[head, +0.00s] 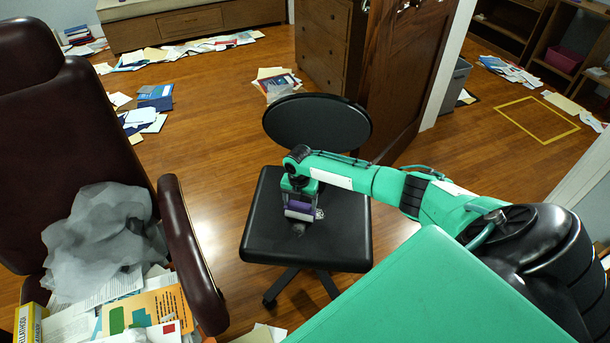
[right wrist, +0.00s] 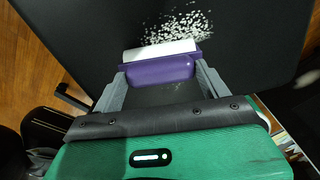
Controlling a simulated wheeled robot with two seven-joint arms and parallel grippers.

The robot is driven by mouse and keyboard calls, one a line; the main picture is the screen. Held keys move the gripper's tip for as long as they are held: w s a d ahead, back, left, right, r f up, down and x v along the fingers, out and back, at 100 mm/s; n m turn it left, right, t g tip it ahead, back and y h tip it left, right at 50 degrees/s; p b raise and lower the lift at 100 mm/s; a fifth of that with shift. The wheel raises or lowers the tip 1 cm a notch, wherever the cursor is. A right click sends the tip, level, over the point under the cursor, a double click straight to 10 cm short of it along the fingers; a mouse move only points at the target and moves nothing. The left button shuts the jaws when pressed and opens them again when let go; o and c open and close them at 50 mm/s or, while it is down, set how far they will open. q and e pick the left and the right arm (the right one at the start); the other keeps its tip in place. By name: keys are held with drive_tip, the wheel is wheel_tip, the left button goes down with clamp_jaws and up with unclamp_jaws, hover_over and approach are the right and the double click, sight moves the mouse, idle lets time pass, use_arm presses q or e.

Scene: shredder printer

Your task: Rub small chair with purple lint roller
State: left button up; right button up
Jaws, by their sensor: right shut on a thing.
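The small chair (head: 345,228) is black, with a square seat and an oval backrest (head: 318,122), and stands mid-floor in the head view. My right gripper (head: 299,200) is over the seat, pointing down, shut on the purple lint roller (head: 300,209). In the right wrist view the purple lint roller (right wrist: 160,70) lies between the two fingers, its white roll facing the seat's far side. White crumbs (right wrist: 180,26) are scattered on the black seat just beyond the roll. Whether the roll touches the seat is hard to tell. My left gripper is out of view.
A dark red armchair (head: 75,135) at left holds grey crumpled material (head: 105,235) and papers. Papers and folders lie along the floor edges. A wooden cabinet (head: 325,45) and open door (head: 405,80) stand behind the chair.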

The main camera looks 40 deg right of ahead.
drive_tip(key=shift+w+a+f+b, duration=0.1)
drive_tip(key=shift+w+a+b, duration=0.2)
drive_tip(key=shift+w+a, duration=0.4)
drive_tip(key=shift+w+d+b, duration=0.45)
drive_tip(key=shift+w, duration=0.05)
drive_tip(key=shift+s+d+p, duration=0.2)
drive_tip(key=shift+d+p, duration=0.05)
drive_tip(key=shift+p, duration=0.05)
drive_tip(key=shift+s+d+r+p, duration=0.3)
drive_tip(key=shift+s+d+p, duration=0.4)
drive_tip(key=shift+s+d, duration=0.1)
drive_tip(key=shift+s+d+f+p, duration=0.15)
drive_tip(key=shift+s+d+p, duration=0.55)
drive_tip(key=shift+s+d, duration=0.7)
drive_tip(key=shift+s+d+f+p, duration=0.15)
drive_tip(key=shift+s+d+p, duration=0.5)
drive_tip(key=shift+s+d, duration=0.7)
drive_tip(key=shift+w, duration=0.1)
wheel_tip(320, 180, up, 6)
drive_tip(key=p, duration=0.5)
drive_tip(key=shift+w+r, duration=0.1)
